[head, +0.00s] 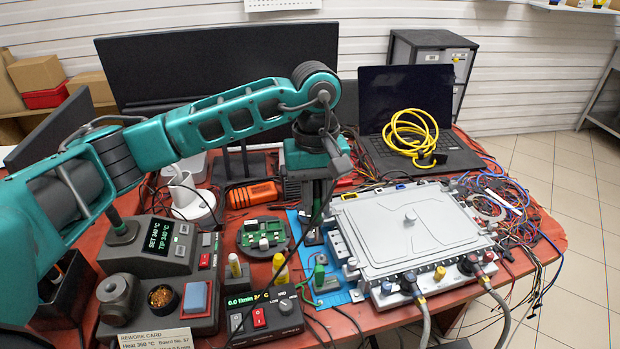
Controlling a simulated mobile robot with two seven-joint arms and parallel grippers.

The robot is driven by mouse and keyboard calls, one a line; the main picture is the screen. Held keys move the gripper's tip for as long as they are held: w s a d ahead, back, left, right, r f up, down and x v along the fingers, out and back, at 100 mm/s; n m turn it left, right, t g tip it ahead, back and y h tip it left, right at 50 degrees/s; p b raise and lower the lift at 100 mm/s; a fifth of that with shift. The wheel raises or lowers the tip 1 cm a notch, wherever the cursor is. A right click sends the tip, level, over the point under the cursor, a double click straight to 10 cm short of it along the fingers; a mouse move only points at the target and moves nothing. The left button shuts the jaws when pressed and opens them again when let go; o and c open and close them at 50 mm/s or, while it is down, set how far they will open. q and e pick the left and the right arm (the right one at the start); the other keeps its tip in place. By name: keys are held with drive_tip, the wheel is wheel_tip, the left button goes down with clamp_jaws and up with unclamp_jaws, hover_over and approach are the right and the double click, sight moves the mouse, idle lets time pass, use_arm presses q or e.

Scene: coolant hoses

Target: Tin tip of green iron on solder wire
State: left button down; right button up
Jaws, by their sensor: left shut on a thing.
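My left gripper (314,232) points down over the left edge of the blue mat (336,298), left of the grey metal housing. It is shut on a slim thing mostly hidden by the fingers; a black cable hangs beside it. I cannot make out the green iron's tip. A small green upright piece (320,274) stands on the mat just below the gripper; whether it touches the held thing is unclear. I cannot surely identify the solder wire. My right gripper is out of view.
A tray with brass wool (161,297) and a blue sponge (195,296) stands front left.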

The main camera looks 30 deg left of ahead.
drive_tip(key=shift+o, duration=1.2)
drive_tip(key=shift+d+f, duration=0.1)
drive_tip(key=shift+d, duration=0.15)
use_arm(q)
drive_tip(key=w+a+f+n+t+h, duration=0.25)
drive_tip(key=w+a+n, duration=0.4)
drive_tip(key=n, duration=1.05)
wheel_tip(320, 180, down, 7)
drive_tip(key=n+b, duration=0.1)
drive_tip(key=b, duration=0.3)
drive_tip(key=shift+a+b, duration=0.3)
drive_tip(key=shift+a, duration=0.1)
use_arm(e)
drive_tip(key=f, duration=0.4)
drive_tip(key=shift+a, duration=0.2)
use_arm(q)
drive_tip(key=shift+w+f+y, duration=0.1)
drive_tip(key=shift+y, duration=0.15)
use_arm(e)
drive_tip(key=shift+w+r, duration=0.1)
use_arm(q)
drive_tip(key=shift+f+b, duration=0.4)
drive_tip(key=shift+f, duration=0.2)
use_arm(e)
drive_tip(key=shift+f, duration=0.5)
